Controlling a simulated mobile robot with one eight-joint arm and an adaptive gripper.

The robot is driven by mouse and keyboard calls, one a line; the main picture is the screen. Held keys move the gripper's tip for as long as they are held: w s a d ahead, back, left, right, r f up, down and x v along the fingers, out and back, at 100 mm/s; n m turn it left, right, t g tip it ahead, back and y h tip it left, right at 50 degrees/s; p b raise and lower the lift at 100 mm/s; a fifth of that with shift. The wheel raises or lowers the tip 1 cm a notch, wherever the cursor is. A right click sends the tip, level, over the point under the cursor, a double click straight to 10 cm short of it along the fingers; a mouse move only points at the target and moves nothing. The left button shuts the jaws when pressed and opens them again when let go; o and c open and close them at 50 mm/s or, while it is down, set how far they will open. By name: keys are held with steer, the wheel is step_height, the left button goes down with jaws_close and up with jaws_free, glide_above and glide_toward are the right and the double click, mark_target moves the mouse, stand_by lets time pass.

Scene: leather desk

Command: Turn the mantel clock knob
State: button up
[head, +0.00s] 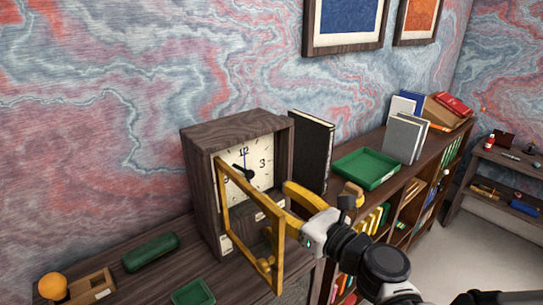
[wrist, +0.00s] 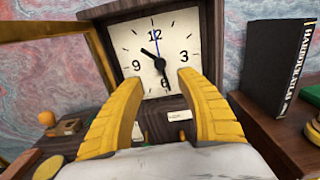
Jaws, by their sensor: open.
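The mantel clock (head: 205,190) is a dark wooden box with a cream face and black hands. Its face also shows in the wrist view (wrist: 175,55). Its brass-coloured front door (head: 234,225) stands swung open, and its frame crosses the upper left of the wrist view (wrist: 45,30). My gripper (head: 275,212) is in front of the clock at its right side. In the wrist view the two yellow fingers (wrist: 160,82) are spread apart with nothing between them, before the lower face. Small pale labels sit below the face. I cannot clearly make out the knob.
A black book (head: 312,150) stands right of the clock. A green tray (head: 366,169) lies on the shelf top further right. A green case (head: 151,252), an orange ball (head: 53,286) and a wooden box (head: 92,287) are at the left. The open door stands close to my gripper.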

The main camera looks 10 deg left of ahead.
mark_target(251, 176)
steer(key=b+x, duration=0.1)
steer(key=x, duration=0.9)
steer(key=shift+w+a+f, duration=0.1)
steer(key=shift+w, duration=0.1)
jaws_close()
